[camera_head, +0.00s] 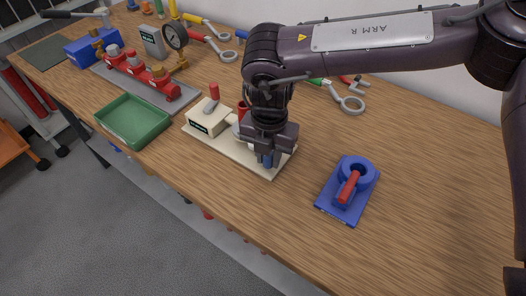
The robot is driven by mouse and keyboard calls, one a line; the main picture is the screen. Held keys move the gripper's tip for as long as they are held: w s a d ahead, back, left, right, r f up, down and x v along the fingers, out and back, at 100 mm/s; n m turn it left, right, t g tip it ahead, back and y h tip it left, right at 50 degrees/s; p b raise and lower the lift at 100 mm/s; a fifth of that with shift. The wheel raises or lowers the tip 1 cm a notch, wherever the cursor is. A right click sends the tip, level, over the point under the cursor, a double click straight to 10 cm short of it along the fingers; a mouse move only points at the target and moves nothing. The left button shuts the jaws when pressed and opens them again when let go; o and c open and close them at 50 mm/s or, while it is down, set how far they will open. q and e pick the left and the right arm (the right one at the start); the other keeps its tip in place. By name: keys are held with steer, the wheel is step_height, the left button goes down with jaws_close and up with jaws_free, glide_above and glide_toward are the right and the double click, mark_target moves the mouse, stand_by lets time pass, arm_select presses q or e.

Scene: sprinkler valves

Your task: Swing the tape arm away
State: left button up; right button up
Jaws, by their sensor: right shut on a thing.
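My right gripper (267,152) reaches down over the right end of a cream-coloured fixture (221,147). It is shut on a small blue upright part (267,161) there, which I take for the handle of the tape arm. The gripper and wrist hide most of that arm and the middle of the fixture. The fixture's left end carries a block (207,118) with a red-topped lever. A red round part (242,109) shows just left of my wrist. My left gripper is not in view.
A blue clamp-like device with a red handle (347,188) stands to the right. A green tray (134,121) and a red valve manifold (138,71) are to the left. The front-right bench is clear.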

steer(key=shift+d+n, duration=0.3)
steer(key=shift+n, duration=0.4)
steer(key=shift+d+n, duration=0.3)
steer(key=shift+n, duration=0.4)
steer(key=shift+w, duration=0.1)
steer(key=o, duration=1)
step_height(320, 180, up, 8)
steer(key=shift+b, duration=0.35)
steer(key=shift+f, duration=0.1)
